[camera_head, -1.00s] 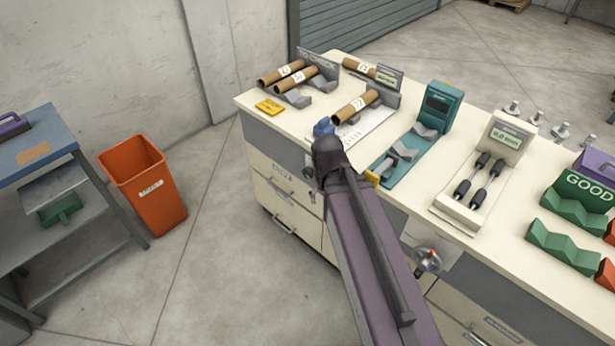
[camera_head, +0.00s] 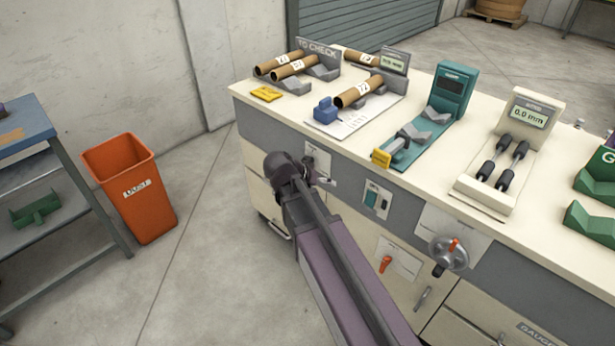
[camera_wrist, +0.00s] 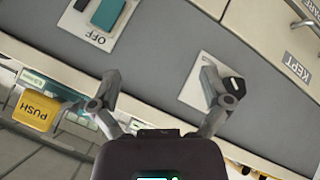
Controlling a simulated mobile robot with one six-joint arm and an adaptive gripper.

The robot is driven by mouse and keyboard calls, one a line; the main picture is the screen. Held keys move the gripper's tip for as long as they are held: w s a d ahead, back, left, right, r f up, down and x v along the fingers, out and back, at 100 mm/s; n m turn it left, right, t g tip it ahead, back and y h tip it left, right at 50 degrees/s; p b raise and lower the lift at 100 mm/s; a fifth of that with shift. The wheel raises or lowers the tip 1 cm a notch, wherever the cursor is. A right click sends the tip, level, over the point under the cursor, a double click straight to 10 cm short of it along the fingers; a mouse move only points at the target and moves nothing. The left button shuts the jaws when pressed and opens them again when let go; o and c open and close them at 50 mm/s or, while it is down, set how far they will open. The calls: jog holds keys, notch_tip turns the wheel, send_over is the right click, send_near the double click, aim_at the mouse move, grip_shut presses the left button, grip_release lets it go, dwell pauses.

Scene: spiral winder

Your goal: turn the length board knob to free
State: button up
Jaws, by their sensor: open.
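The length board (camera_head: 352,122) lies on the bench top with a blue block (camera_head: 326,111) at its near end and a brown tube marked 22 (camera_head: 358,93) above it. On the grey front panel below it is a pale plate (camera_head: 318,156) with a small knob. In the wrist view a dark knob with a white mark (camera_wrist: 235,86) shows beside my right finger, in front of a pale plate (camera_wrist: 190,92). My gripper (camera_wrist: 158,85) is open with nothing between its fingers. Its fingers are mostly hidden behind my arm in the head view. The knob's setting is not readable.
A rocker switch plate marked OFF (camera_wrist: 100,22) is near my left finger. A yellow PUSH part (camera_wrist: 36,110) is at the bench edge. An orange dust bin (camera_head: 132,190) stands left.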

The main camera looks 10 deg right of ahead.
jog(key=w+a+f+m+t+h+b, duration=0.2)
jog(key=w+a+b, duration=0.3)
jog(key=b, duration=0.4)
jog(key=w+a+f+m+t+h+b, duration=0.2)
jog(key=w+a+f+t+h+b, duration=0.2)
jog(key=b, duration=0.5)
jog(key=w+a+f+t, duration=0.1)
jog(key=a, duration=0.1)
jog(key=shift+a+t+b, duration=0.3)
jog(key=shift+a+b, duration=0.05)
jog(key=shift+a, duration=0.05)
jog(key=shift+d, duration=0.1)
jog(key=shift+x, duration=6.9)
jog(key=c, duration=1.2)
